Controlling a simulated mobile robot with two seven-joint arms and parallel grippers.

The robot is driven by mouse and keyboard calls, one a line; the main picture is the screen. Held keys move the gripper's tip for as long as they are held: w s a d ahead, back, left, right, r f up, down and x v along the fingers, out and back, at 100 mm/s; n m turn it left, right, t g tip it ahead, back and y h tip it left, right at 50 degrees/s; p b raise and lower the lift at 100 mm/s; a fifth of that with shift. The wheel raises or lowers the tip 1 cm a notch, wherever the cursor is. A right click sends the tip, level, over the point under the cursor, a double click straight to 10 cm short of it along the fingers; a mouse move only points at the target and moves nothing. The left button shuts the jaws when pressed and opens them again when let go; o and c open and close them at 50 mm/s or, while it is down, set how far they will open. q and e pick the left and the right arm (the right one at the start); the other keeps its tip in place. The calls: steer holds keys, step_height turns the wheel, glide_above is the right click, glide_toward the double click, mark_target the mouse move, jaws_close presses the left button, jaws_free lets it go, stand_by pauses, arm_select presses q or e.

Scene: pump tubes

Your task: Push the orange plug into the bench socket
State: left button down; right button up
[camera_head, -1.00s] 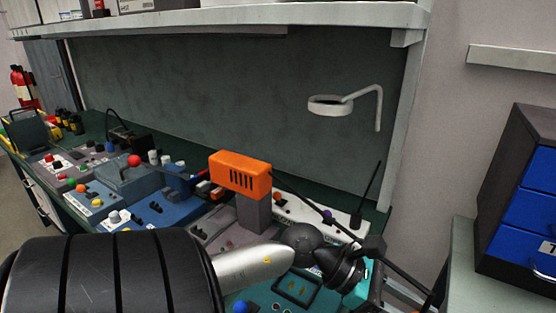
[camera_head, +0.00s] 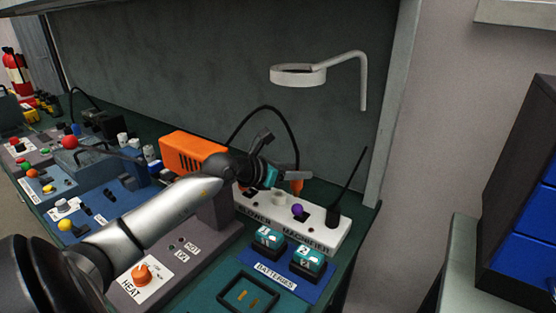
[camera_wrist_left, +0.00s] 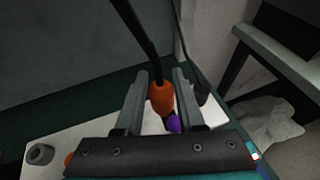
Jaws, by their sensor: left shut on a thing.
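The orange plug (camera_head: 297,187) hangs on a black cord over the white bench strip (camera_head: 325,230). My left gripper (camera_head: 291,175) is shut on it. In the left wrist view the plug (camera_wrist_left: 162,98) sits between the two grey fingers (camera_wrist_left: 160,82), its cord running upward. A purple knob (camera_head: 298,210) is on the strip; in the left wrist view it (camera_wrist_left: 173,124) shows just below the plug. A grey ring (camera_head: 279,198) stands on the strip left of the knob. The plug's lower tip is hard to see, and I cannot tell whether it touches the strip.
A black plug with a cord (camera_head: 333,217) is at the strip's right end. The orange-topped device (camera_head: 190,152) stands left of the gripper. Batteries (camera_head: 306,262) and a dark tray (camera_head: 248,294) lie in front. A lamp (camera_head: 298,75) hangs above.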

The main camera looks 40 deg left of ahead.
arm_select(q)
steer(key=w+a+r+n+y+b, duration=0.1)
steer(key=w+a+r+n+y, duration=0.1)
steer(key=a, duration=0.6)
steer(key=shift+w+n+y, duration=0.25)
steer(key=shift+n+y, duration=0.15)
steer(key=shift+y, duration=0.1)
arm_select(e)
steer(key=shift+w+f, duration=0.7)
steer(key=shift+f, duration=0.3)
